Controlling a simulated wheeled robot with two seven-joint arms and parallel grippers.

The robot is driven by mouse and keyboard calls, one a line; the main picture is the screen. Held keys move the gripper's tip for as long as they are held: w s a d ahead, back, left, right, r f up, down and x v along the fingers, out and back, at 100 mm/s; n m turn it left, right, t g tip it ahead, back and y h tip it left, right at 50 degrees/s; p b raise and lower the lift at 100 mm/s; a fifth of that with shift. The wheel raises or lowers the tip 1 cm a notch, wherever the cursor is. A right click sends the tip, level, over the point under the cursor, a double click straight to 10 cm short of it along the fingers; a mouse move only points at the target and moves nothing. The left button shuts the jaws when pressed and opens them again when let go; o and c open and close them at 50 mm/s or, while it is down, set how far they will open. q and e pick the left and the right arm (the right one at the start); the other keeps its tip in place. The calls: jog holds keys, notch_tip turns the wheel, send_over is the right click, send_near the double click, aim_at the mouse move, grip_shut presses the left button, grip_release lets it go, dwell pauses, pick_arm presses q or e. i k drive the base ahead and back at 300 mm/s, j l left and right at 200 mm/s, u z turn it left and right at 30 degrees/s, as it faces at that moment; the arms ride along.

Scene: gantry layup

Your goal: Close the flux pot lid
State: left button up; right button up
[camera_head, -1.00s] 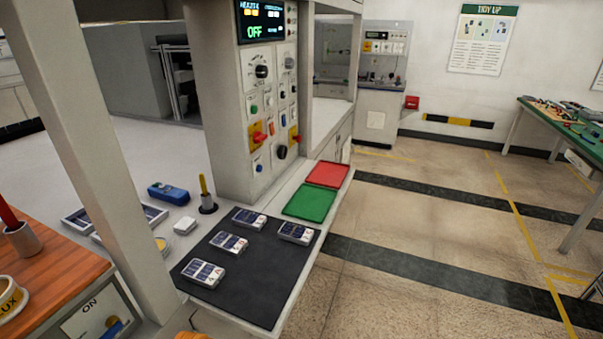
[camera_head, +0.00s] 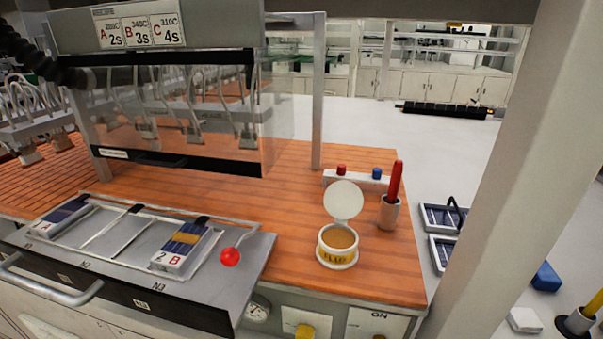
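The flux pot (camera_head: 338,248) stands on the right part of the orange wooden bench top, near its front edge. It is a white round pot with a yellow label, and amber flux shows inside. Its pale round lid (camera_head: 343,200) stands up open at the back of the pot, tilted backward. Neither of my grippers shows in the head view.
A holder with a red-handled tool (camera_head: 392,206) stands right of the pot. Behind is a white block with red and blue knobs (camera_head: 357,180). Left is a metal tray with a red ball handle (camera_head: 230,257). A pale post (camera_head: 500,190) rises at right.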

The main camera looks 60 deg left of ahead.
aim_at(342, 200)
jog(key=k+u, duration=0.1)
jog(key=u, duration=1.3)
